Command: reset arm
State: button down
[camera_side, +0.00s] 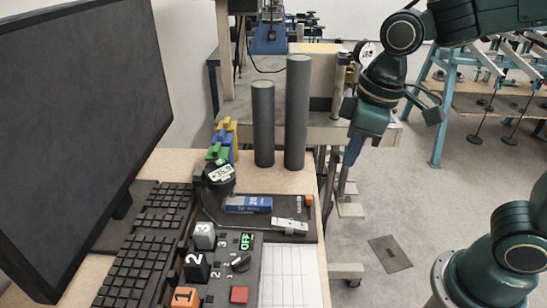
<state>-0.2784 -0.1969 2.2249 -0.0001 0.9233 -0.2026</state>
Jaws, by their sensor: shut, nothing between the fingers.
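My gripper (352,152) is shut and empty. It points down at the right of the desk, past the desk's edge, and touches nothing that I can see. My arm comes in from the upper right corner above it.
The desk holds a monitor (75,130), a keyboard (145,245), a control panel with numbered levers (199,263), a red button (239,294), a blue box (248,204) and two grey cylinders (297,115) (263,125). A white paper (289,275) lies in front. Open floor (420,220) is at the right.

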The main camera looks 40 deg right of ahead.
jog(key=s+d+r+m+t, duration=0.2)
jog(key=s+d+m, duration=0.3)
jog(key=s+d, duration=0.3)
jog(key=shift+s+r+m+t+h, duration=0.35)
jog(key=shift+s+t, duration=0.35)
jog(key=shift+s, duration=0.25)
